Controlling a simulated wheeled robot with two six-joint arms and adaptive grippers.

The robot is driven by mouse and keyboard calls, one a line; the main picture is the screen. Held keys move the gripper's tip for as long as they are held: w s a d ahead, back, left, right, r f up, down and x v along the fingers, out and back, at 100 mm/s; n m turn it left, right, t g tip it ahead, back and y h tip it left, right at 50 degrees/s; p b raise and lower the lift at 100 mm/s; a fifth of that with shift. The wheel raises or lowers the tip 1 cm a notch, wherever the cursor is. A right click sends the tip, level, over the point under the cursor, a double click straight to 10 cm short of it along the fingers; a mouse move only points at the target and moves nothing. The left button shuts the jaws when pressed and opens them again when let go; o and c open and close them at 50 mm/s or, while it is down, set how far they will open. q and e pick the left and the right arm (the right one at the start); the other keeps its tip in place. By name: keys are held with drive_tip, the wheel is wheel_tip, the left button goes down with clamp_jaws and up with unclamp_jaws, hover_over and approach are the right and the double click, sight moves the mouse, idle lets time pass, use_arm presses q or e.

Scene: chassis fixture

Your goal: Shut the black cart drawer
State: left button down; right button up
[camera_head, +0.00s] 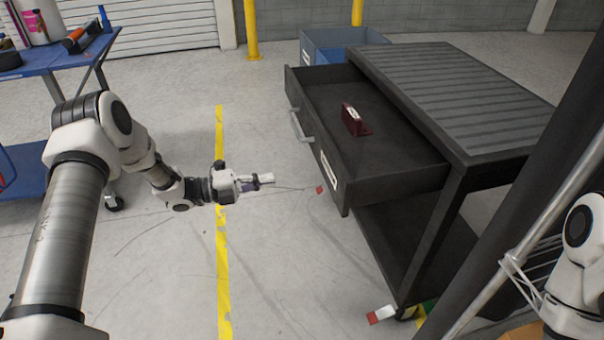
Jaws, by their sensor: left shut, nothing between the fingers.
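The black cart (455,100) stands on the right side of the head view, with a ribbed top. Its drawer (337,170) is pulled out toward the left and has a grey handle (301,126) on its front. A dark red object (354,120) lies inside the drawer. My left gripper (268,179) is shut and empty, left of the drawer front and apart from it, pointing right. Part of my right arm shows at the lower right edge, but its gripper is out of view.
A blue bin (322,52) stands on the floor behind the cart. A blue table (60,57) with bottles and tools is at the upper left. A yellow post (251,30) stands at the back.

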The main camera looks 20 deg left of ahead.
sight(329, 171)
use_arm(q)
drive_tip(key=x, duration=1.4)
drive_tip(key=shift+f, duration=0.15)
use_arm(e)
drive_tip(key=shift+w, duration=0.1)
